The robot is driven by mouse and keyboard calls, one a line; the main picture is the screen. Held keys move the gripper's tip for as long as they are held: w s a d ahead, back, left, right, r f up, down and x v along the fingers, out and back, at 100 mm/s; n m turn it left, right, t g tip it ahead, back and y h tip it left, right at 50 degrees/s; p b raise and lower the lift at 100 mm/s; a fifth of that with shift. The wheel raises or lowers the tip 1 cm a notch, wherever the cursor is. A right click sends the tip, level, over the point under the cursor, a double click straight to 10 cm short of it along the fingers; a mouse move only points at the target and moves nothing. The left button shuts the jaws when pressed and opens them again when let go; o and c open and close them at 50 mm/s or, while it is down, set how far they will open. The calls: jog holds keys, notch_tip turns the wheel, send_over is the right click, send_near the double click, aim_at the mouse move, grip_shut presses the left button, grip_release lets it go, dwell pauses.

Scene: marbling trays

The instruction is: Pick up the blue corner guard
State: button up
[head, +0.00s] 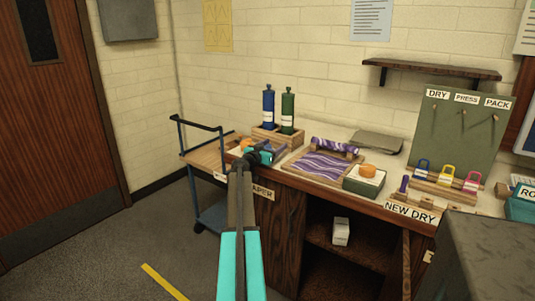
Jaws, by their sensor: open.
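I cannot make out the blue corner guard for certain in the head view; it may be hidden behind my arm. My gripper (266,156) is over the left end of the counter, at a shallow pale tray (236,151) with an orange item (246,144) beside the wrist. My gripper is open, small in the view and partly hidden by my own wrist. I cannot tell whether anything lies between its fingers. Clearly blue things are a tall blue bottle (268,107) in a wooden holder and a blue padlock-shaped piece (421,171) at the right.
A green bottle (287,111) stands by the blue one. A purple marbled tray (321,168) and a box with an orange lump (367,170) stand right of my gripper. A cart (203,157) is at the left. A grey block (495,250) fills the lower right.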

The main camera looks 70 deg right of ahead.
dwell(0.4)
jog(key=c, duration=1.1)
jog(key=shift+r, duration=5)
